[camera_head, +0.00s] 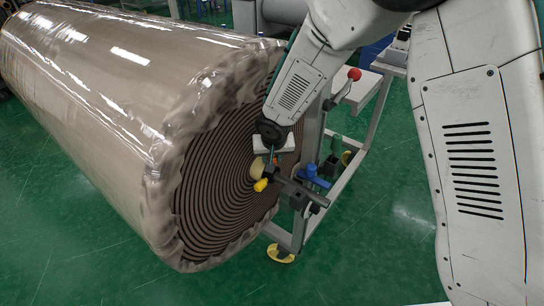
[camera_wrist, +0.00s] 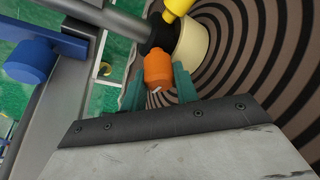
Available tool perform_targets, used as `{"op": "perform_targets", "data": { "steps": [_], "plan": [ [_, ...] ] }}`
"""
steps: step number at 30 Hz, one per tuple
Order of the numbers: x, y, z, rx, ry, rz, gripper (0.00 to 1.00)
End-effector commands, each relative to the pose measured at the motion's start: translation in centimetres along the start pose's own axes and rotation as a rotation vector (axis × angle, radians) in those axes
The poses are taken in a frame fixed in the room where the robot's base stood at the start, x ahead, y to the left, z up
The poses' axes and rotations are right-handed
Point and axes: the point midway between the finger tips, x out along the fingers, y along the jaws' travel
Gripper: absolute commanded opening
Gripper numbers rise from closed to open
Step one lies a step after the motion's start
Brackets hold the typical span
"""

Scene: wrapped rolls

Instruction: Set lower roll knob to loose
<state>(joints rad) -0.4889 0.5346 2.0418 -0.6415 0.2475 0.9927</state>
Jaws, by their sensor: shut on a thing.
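The orange knob (camera_wrist: 157,68) sits on a black fitting by the roll's core in the wrist view. My gripper (camera_wrist: 158,85) has its two green fingers on either side of this knob and is shut on it. In the head view my gripper (camera_head: 275,156) is at the centre of the roll's end and largely covers the knob. A yellow knob (camera_head: 261,185) sticks out just below, and it also shows at the top of the wrist view (camera_wrist: 178,8). The knob's setting cannot be read.
The large wrapped roll (camera_head: 110,75) fills the left, with its cream core (camera_wrist: 191,42) close to my gripper. A metal stand (camera_head: 312,130) carries a blue knob (camera_head: 307,171) and a red knob (camera_head: 354,74).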

Motion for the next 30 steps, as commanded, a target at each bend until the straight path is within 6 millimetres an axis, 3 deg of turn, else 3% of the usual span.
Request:
{"op": "perform_targets", "data": {
  "steps": [30],
  "plan": [
    [0.01, 0.08, -0.08, -0.548, 0.001, -0.229, 0.07]
  ]
}}
